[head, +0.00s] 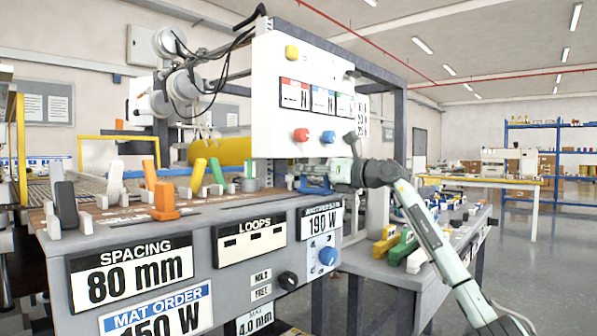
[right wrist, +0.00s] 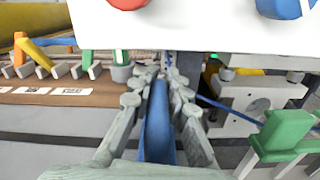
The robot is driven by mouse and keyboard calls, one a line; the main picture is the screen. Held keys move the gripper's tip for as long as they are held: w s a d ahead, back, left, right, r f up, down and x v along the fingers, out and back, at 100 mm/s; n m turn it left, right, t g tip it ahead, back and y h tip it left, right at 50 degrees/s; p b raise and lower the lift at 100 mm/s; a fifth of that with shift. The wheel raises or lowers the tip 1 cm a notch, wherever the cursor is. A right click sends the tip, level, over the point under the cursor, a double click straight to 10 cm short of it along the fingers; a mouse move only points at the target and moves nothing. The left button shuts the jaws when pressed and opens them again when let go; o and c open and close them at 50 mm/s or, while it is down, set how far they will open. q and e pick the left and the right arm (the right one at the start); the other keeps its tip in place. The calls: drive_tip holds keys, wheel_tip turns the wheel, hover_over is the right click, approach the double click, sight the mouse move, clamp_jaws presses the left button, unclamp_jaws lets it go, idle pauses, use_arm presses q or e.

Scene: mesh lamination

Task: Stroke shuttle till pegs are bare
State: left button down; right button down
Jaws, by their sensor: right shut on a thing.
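My right gripper (head: 322,172) is at the right end of the machine's top, just under the white control panel. In the right wrist view its fingers (right wrist: 160,95) are closed around a long blue piece (right wrist: 158,125), which looks like the shuttle. The blue piece also shows in the head view (head: 313,184), partly hidden by the gripper. A thin blue strand (right wrist: 235,112) runs off to the right of the fingers. Coloured upright pieces, orange (head: 149,175), yellow (head: 199,172) and green (head: 216,171), stand along the brown deck; I cannot tell whether these are the pegs. My left gripper is out of view.
The white panel (head: 300,80) with red, blue and yellow knobs hangs close above the gripper. A grey cup-like post (right wrist: 122,72) stands left of it. Green (head: 402,246) and yellow (head: 386,241) blocks sit on the right bench. The front panel reads 80 mm spacing.

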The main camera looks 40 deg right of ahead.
drive_tip(key=shift+d+r, duration=0.15)
drive_tip(key=shift+d, duration=0.1)
drive_tip(key=c, duration=1.6)
unclamp_jaws()
drive_tip(key=shift+o, duration=0.6)
drive_tip(key=s, duration=1.2)
drive_tip(key=shift+d, duration=0.45)
